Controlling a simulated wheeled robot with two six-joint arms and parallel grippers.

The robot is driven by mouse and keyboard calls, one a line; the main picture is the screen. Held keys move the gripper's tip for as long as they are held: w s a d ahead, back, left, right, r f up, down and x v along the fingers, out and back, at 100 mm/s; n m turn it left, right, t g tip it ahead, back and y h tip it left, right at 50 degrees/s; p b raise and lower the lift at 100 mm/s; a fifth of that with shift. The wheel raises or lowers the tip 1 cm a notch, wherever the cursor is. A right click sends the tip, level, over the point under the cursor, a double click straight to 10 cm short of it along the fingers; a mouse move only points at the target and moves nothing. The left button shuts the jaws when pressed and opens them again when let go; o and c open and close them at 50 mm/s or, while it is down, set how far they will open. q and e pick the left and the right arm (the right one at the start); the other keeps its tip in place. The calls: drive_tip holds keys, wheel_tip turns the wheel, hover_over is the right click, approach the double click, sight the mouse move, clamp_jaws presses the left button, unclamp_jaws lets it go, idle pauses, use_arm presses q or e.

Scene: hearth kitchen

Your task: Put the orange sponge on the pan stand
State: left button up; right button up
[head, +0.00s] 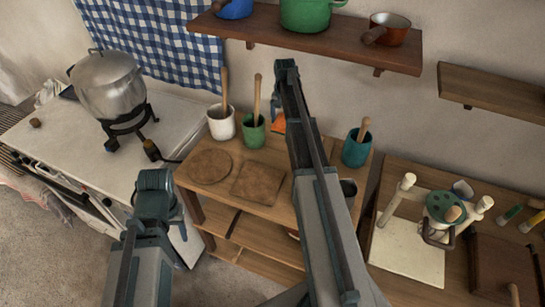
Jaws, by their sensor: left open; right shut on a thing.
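The orange sponge (278,124) shows as a small orange patch at the back of the wooden table, left of my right arm. My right gripper (276,108) is shut on it; the arm hides part of the grip. A round brown mat (209,166) and a square brown mat (258,184) lie flat on the table, nearer than the sponge. Both look bare, and I cannot tell for sure which is the pan stand. My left gripper (167,205) is open and empty, in front of the table's left end; its fingers are hard to make out.
A white pot (221,126) and a green pot (253,135) with wooden handles stand left of the sponge. A teal pot (356,151) stands right of my arm. A metal pot (107,88) sits on a burner at left. A shelf (320,40) hangs above.

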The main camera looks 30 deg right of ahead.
sight(284, 143)
drive_tip(key=shift+w+d, duration=0.25)
drive_tip(key=shift+d, duration=0.4)
drive_tip(key=shift+s+f+b, duration=0.1)
drive_tip(key=shift+f+b, duration=0.45)
drive_tip(key=shift+b, duration=0.05)
use_arm(q)
wheel_tip(284, 143, down, 10)
drive_tip(key=b, duration=0.8)
drive_tip(key=shift+w+b, duration=0.3)
drive_tip(key=shift+b, duration=0.1)
use_arm(e)
wheel_tip(284, 143, down, 9)
drive_tip(key=shift+r, duration=0.1)
drive_tip(key=shift+f, duration=0.2)
use_arm(q)
drive_tip(key=shift+f, duration=0.15)
use_arm(e)
drive_tip(key=o, duration=1)
drive_tip(key=shift+r, duration=0.2)
wheel_tip(284, 143, up, 12)
drive_tip(key=p, duration=1.2)
use_arm(q)
wheel_tip(284, 143, up, 12)
drive_tip(key=shift+r, duration=0.2)
